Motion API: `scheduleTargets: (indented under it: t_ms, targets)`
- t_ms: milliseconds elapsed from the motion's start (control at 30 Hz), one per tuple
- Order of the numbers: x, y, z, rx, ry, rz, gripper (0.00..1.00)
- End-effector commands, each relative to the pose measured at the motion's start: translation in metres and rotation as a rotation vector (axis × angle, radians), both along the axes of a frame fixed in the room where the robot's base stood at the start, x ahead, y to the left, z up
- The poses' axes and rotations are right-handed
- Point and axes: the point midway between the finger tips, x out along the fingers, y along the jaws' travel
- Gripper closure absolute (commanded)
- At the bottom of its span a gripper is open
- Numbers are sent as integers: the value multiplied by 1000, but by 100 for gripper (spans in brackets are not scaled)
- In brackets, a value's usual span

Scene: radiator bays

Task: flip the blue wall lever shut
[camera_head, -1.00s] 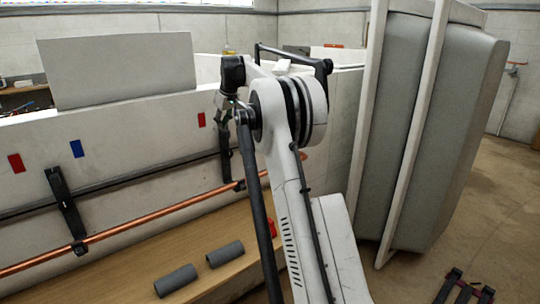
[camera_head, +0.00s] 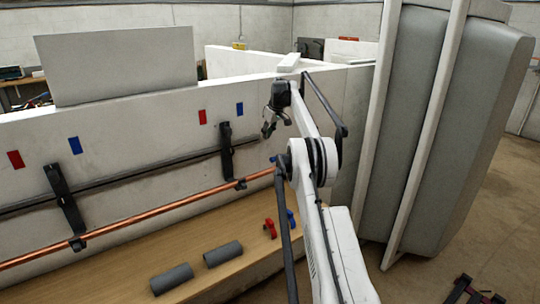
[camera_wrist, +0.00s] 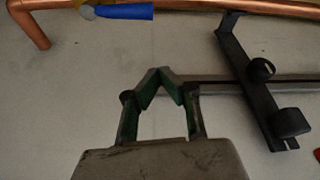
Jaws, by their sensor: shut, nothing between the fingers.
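The blue lever (camera_wrist: 125,12) shows at the top of the wrist view, on a brassy valve body (camera_wrist: 88,11) by the copper pipe (camera_wrist: 185,6). The lever lies roughly along the pipe's line. My gripper (camera_wrist: 165,73) is shut and empty, its fingertips together in front of the wall. In that picture it is below and right of the lever, apart from it. In the head view my gripper (camera_head: 268,129) is at the right part of the wall panel; a small blue spot (camera_head: 273,158) below it may be the lever.
A dark rail (camera_head: 120,179) and copper pipe (camera_head: 150,213) run along the wall, with black brackets (camera_head: 64,199) (camera_wrist: 262,85). The wooden ledge (camera_head: 120,258) holds two grey cylinders (camera_head: 222,253), a red piece (camera_head: 270,228) and a blue piece (camera_head: 291,219). A grey padded unit (camera_head: 405,120) stands at right.

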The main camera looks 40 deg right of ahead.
Motion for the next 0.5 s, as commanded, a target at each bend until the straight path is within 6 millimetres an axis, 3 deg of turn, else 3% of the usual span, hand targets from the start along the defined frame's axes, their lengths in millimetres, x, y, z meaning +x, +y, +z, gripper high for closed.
scheduleTargets:
  t_ms: [333, 500]
  targets:
    - [1, 0, -2, 0, 0, 0, 100]
    - [6, 1, -15, 0, 0, 0, 100]
